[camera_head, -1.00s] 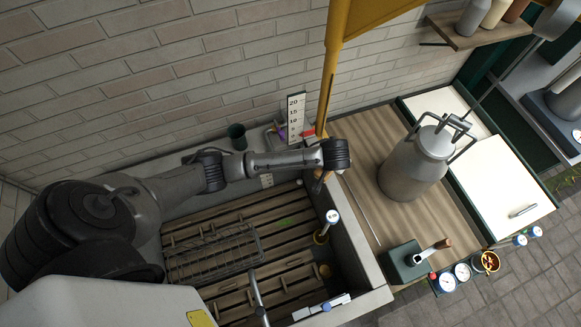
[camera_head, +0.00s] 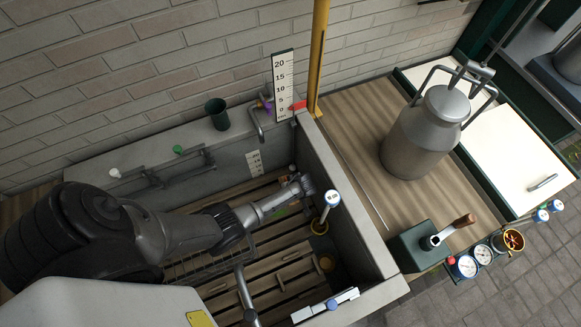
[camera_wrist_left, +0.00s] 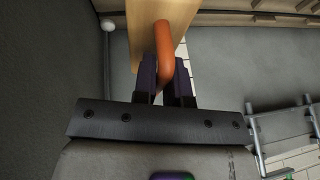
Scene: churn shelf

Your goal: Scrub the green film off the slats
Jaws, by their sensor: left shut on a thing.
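The wooden slats (camera_head: 285,258) line the bottom of a grey stone trough (camera_head: 347,207). A small patch of green film (camera_head: 282,211) shows on them, partly covered by my left arm. My left gripper (camera_head: 304,186) is down inside the trough near its right back corner. In the left wrist view my left gripper (camera_wrist_left: 163,85) is shut on an orange handle (camera_wrist_left: 164,52) joined to a pale wooden block (camera_wrist_left: 150,22), which looks like a brush. The block's underside is hidden, and I cannot tell whether it touches anything. My right gripper is not in view.
A wire basket (camera_head: 206,266) lies left in the trough, partly behind my arm. A metal churn (camera_head: 424,135) stands on the wooden counter (camera_head: 350,120) to the right.

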